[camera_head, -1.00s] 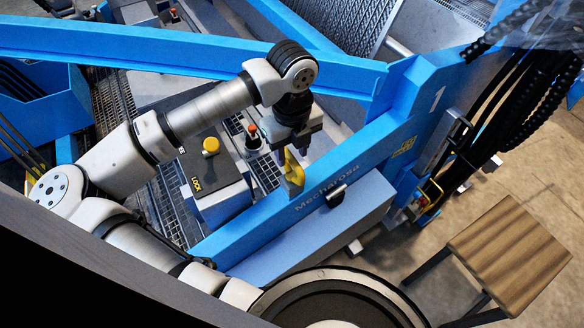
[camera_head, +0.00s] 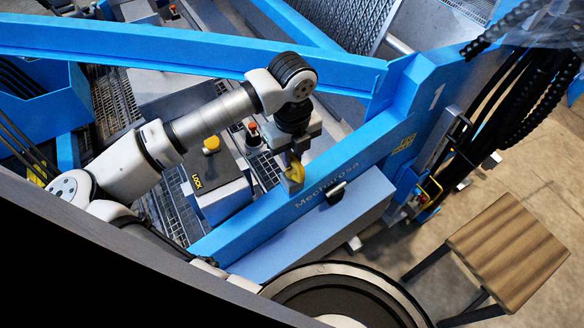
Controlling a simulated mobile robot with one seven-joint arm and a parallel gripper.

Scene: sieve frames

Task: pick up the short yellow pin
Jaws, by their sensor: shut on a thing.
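My gripper (camera_head: 291,158) hangs from the end of my arm, pointing down over the blue beam. It is shut on a small yellow piece (camera_head: 295,173), which looks like the short yellow pin. The piece shows between and below the fingers, next to a small grey block (camera_head: 292,186) at the beam's edge. The fingers partly hide it. I cannot tell whether it still touches the block or the beam.
The blue beam (camera_head: 340,175) runs diagonally below my gripper. A grey box marked LOCK (camera_head: 218,184) with a yellow knob (camera_head: 211,145) stands to the left. A red-topped post (camera_head: 252,130) stands behind. A wooden stool (camera_head: 508,248) is at the lower right.

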